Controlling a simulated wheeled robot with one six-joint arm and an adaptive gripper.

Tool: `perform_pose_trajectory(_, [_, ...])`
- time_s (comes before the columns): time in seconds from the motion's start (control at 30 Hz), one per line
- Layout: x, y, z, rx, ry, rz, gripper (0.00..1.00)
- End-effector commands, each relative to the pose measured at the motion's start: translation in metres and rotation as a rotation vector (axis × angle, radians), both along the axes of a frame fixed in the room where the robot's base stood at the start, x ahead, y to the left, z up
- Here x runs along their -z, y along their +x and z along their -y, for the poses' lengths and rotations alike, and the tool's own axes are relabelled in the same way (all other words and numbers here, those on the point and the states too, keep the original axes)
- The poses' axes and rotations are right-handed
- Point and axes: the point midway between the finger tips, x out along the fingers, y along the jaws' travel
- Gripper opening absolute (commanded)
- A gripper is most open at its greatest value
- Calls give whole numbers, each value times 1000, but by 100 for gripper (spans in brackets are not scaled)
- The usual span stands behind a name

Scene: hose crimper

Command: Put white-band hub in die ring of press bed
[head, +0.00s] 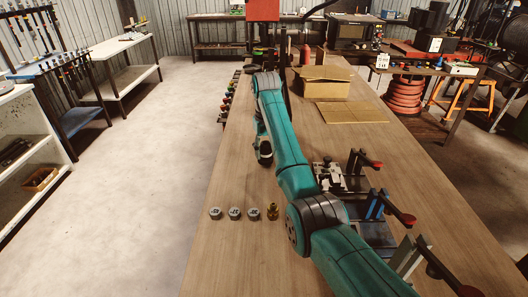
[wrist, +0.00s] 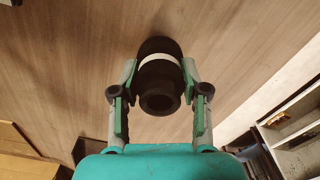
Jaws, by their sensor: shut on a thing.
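The white-band hub (wrist: 160,72) shows in the wrist view as a black, stepped cylinder with a white ring around it and a dark hole in its near end. My gripper (wrist: 160,84) is shut on it, with one finger on each side near the white band. Wood tabletop lies behind the hub, and no contact with it is visible. A red block (head: 263,10) stands at the bench's far end, possibly part of the press. I cannot make out a die ring.
Several small fittings, including a brass one (head: 272,211), stand in a row on the bench (head: 235,250). Clamps with red handles (head: 368,163) line the right side. An open cardboard box (head: 322,84) sits farther back. The bench's left strip is mostly clear.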

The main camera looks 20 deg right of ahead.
Motion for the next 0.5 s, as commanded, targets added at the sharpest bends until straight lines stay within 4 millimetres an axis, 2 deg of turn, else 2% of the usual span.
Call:
perform_pose_trajectory(0.13, [11, -5, 1, 0, 0, 3, 0])
perform_pose_trajectory(0.5, [13, -6, 1, 0, 0, 3, 0])
